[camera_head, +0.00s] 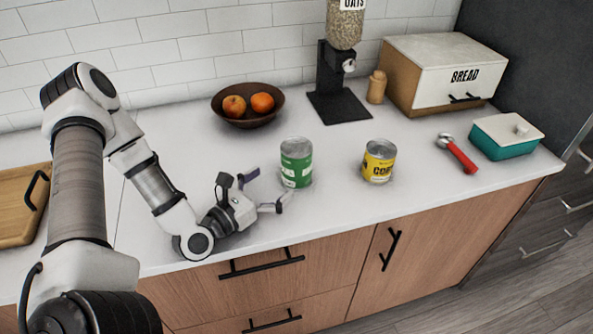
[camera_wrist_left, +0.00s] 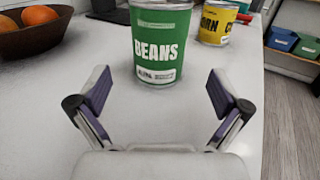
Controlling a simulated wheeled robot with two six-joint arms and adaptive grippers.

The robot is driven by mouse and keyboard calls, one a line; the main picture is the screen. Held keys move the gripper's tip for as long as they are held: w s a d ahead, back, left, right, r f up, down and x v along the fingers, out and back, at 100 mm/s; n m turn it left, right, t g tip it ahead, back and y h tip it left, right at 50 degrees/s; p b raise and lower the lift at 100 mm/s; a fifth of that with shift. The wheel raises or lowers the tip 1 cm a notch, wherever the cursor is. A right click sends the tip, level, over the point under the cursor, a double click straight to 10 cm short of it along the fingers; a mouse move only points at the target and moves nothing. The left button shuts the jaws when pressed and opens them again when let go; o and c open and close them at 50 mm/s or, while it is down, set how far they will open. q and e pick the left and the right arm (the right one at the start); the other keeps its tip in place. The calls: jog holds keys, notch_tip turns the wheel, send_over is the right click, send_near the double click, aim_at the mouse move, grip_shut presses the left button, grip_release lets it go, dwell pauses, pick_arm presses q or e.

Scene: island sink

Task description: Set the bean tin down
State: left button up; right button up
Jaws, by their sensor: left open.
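The bean tin (camera_head: 296,163) is green with a silver top and stands upright on the white counter (camera_head: 335,215). In the left wrist view the tin (camera_wrist_left: 160,42) shows its BEANS label, just beyond the fingertips. My left gripper (camera_head: 266,193) is open and empty, low over the counter to the left of the tin in the head view. Its two fingers (camera_wrist_left: 160,92) are spread apart in the left wrist view, with a gap of bare counter between them and the tin. My right gripper is in neither view.
A yellow corn tin (camera_head: 378,161) stands to the right. A fruit bowl (camera_head: 248,106) and a black oats dispenser (camera_head: 338,95) are behind. A bread box (camera_head: 440,75), red-handled tool (camera_head: 457,153) and teal butter dish (camera_head: 506,137) are at the right. The counter between the tins is clear.

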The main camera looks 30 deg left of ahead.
aim_at(296, 164)
pick_arm(q)
jog(key=w, duration=0.2)
jog(key=w+d, duration=0.1)
jog(key=w, duration=0.5)
jog(key=shift+w+d, duration=0.1)
jog(key=shift+d, duration=0.05)
jog(key=shift+r, duration=0.15)
jog(key=c, duration=1.8)
